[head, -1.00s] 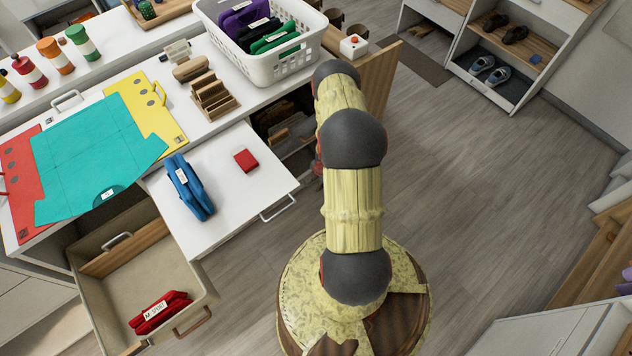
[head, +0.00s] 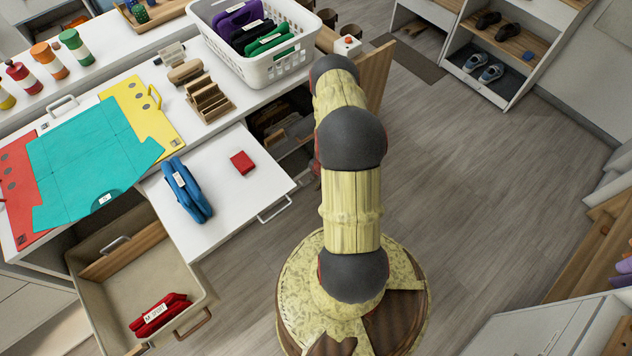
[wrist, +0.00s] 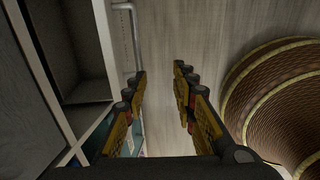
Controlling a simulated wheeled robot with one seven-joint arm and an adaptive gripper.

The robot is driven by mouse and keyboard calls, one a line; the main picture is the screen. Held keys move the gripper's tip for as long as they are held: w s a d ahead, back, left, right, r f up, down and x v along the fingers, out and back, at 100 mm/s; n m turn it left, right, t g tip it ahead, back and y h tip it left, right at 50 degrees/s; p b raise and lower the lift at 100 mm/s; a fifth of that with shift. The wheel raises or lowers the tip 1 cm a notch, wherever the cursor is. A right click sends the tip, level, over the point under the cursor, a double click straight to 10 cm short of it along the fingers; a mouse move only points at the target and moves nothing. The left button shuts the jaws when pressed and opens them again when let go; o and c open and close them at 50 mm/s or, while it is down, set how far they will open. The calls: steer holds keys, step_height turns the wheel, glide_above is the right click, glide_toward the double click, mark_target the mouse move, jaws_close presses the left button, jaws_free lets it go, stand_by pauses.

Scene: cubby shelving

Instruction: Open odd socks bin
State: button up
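No label reading odd socks is legible in these frames, so I cannot tell which bin it is. In the head view a beige pull-out bin (head: 110,262) stands open at the lower left, with a red folded bundle (head: 160,315) inside. To its right a white pull-out board (head: 235,205) holds a blue folded bundle (head: 186,190) and a small red block (head: 242,162). My gripper (wrist: 160,72) is open in the wrist view, with nothing between its fingers. A grey bar handle (wrist: 136,40) is just left of the fingers, apart from them. The head view hides my gripper behind my arm.
A white basket (head: 275,70) of folded bundles stands on the counter, beside wooden racks and a teal sheet (head: 90,160). An open brown door (head: 372,75) is behind my arm. Grey compartments (wrist: 75,55) line the wrist view's left. The floor (head: 480,190) at right is clear.

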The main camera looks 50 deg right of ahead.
steer(key=shift+r, duration=0.15)
step_height(320, 180, up, 12)
steer(key=s, duration=0.2)
steer(key=shift+s+a+f, duration=0.15)
steer(key=shift+a+f, duration=0.1)
steer(key=shift+c, duration=0.4)
